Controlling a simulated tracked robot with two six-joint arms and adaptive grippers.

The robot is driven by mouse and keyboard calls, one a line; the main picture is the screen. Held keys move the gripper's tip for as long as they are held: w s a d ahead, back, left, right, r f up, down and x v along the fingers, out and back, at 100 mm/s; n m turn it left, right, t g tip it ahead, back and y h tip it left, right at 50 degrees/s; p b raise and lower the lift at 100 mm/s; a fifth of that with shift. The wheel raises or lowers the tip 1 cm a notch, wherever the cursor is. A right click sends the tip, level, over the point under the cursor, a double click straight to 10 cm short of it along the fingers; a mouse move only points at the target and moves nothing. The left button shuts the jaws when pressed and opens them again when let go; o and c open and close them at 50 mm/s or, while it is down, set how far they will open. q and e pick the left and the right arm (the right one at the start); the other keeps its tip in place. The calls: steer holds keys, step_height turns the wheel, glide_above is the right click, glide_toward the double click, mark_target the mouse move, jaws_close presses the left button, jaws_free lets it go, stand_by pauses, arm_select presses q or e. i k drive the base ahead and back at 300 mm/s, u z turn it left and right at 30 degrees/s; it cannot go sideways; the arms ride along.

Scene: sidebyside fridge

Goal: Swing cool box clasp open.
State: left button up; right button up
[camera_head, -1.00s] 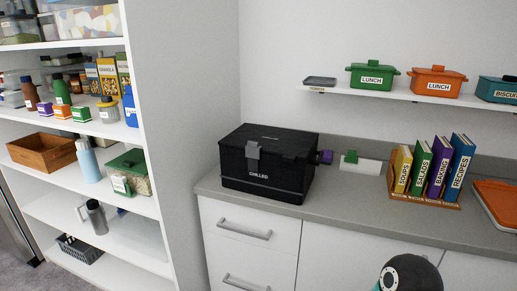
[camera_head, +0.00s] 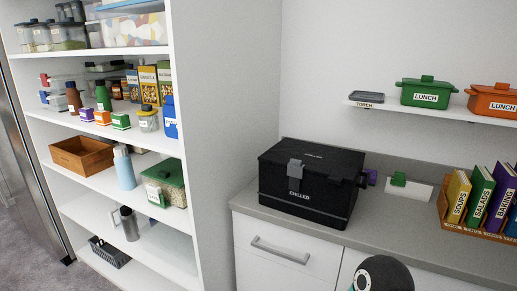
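The black cool box (camera_head: 326,203), marked CHILLED, stands on the left end of the grey counter with its lid down. Its grey clasp (camera_head: 295,171) is on the front face, over the seam of the lid, and appears closed. A rounded dark part of my own arm (camera_head: 383,275) shows at the bottom edge, in front of the drawers. Neither of my grippers is in view.
An open shelf unit (camera_head: 190,150) with bottles and boxes stands left of the counter (camera_head: 260,207). Books (camera_head: 481,196) stand at the right. A wall shelf (camera_head: 425,107) holds lunch boxes. Drawers (camera_head: 287,250) lie below the box.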

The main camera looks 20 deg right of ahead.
mark_target(295, 167)
steer(key=u, duration=0.05)
steer(key=i, duration=1.2)
steer(key=z, duration=0.5)
